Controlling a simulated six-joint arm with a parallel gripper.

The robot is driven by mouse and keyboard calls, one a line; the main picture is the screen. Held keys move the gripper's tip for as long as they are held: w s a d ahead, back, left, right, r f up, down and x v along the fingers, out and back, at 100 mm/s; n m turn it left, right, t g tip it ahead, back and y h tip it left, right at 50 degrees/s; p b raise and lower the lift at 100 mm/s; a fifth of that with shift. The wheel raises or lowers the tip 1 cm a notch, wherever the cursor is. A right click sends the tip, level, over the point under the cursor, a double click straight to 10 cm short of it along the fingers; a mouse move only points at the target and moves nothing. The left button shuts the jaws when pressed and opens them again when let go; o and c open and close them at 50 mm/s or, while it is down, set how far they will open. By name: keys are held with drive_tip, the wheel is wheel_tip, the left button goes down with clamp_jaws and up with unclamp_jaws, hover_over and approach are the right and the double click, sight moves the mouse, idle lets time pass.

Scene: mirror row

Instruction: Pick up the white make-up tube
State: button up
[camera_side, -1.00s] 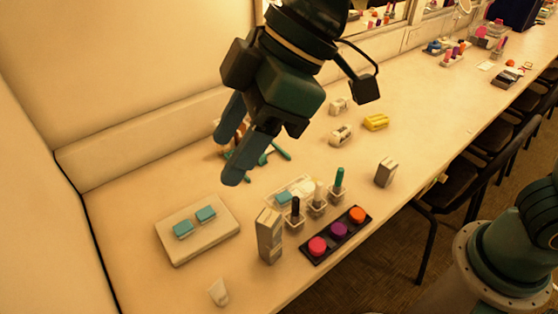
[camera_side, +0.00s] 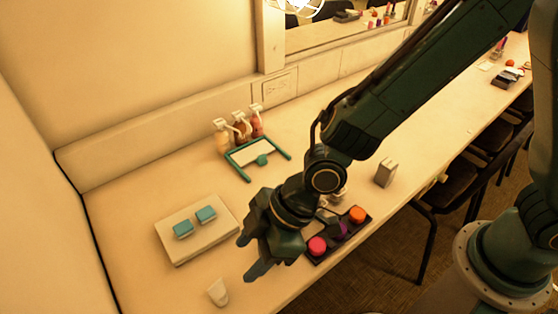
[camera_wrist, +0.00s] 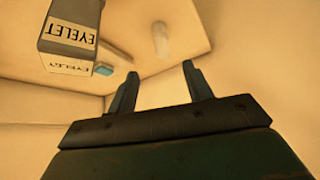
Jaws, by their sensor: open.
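The white make-up tube (camera_side: 218,292) stands on the table near its front edge at the lower left of the side view. A small pale upright shape in the wrist view (camera_wrist: 161,40) looks like the same tube, ahead of my fingertips and between their lines. My gripper (camera_side: 247,258) is open and empty, above and to the right of the tube in the side view, apart from it. Both fingers also show in the wrist view (camera_wrist: 160,68).
A pale board with teal pieces (camera_side: 198,230) lies left of my gripper. A dark palette (camera_side: 316,258) is partly under my arm. Pump bottles (camera_side: 240,130) stand by the back wall.

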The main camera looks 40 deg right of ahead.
sight(223, 290)
drive_tip(key=shift+f, duration=0.7)
drive_tip(key=shift+x, duration=4.3)
drive_tip(key=shift+x, duration=2.55)
drive_tip(key=shift+s+a, duration=0.1)
drive_tip(key=shift+s, duration=0.05)
drive_tip(key=c, duration=1.1)
